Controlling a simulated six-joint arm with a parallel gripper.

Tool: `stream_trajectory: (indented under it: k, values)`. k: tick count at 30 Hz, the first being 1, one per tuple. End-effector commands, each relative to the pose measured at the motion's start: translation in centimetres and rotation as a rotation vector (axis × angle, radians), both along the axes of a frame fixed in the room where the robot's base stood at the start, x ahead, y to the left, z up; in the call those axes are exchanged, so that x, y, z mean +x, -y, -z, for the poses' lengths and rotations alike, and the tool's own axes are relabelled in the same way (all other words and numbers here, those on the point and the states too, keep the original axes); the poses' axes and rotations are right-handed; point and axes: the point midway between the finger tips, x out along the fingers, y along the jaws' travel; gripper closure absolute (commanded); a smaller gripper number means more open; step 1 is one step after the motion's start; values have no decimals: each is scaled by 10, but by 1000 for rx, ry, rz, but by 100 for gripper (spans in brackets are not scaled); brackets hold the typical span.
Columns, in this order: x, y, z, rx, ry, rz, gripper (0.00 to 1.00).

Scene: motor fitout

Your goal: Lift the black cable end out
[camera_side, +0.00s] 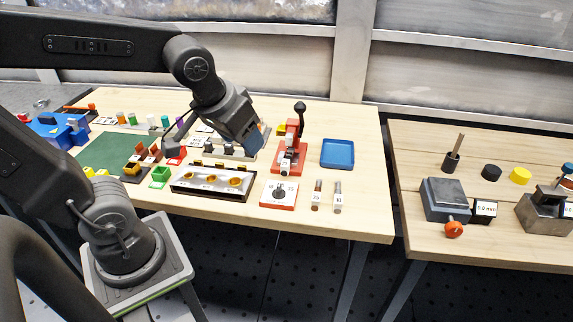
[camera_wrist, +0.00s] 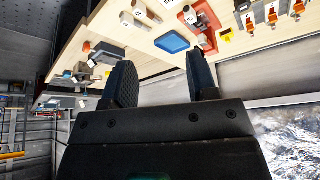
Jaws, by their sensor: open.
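My gripper (camera_side: 254,146) is above the back middle of the wooden bench in the side view, just left of the red press. In the wrist view, the gripper (camera_wrist: 160,68) has its two dark fingers wide apart with nothing between them. A row of small dark blocks (camera_side: 228,151) stands on the bench below and beside the gripper, partly hidden by it. At the top right of the wrist view are several small orange-and-dark parts (camera_wrist: 272,14). I cannot tell which part is the black cable end.
A red press (camera_side: 289,158) with a black-knobbed lever stands right of the gripper. A blue tray (camera_side: 338,153) lies further right; it also shows in the wrist view (camera_wrist: 172,42).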

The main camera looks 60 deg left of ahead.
Motion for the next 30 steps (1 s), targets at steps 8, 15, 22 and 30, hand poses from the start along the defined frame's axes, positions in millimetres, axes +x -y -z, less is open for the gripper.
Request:
stream_trajectory:
  k: [8, 15, 22, 30]
  values:
    - [82, -43, 50, -8, -50, -365, 47]
    - [114, -64, 84, -16, -50, -527, 47]
    - [124, -72, 108, -17, -51, -549, 47]
    - [137, -85, 155, -18, -51, -548, 47]
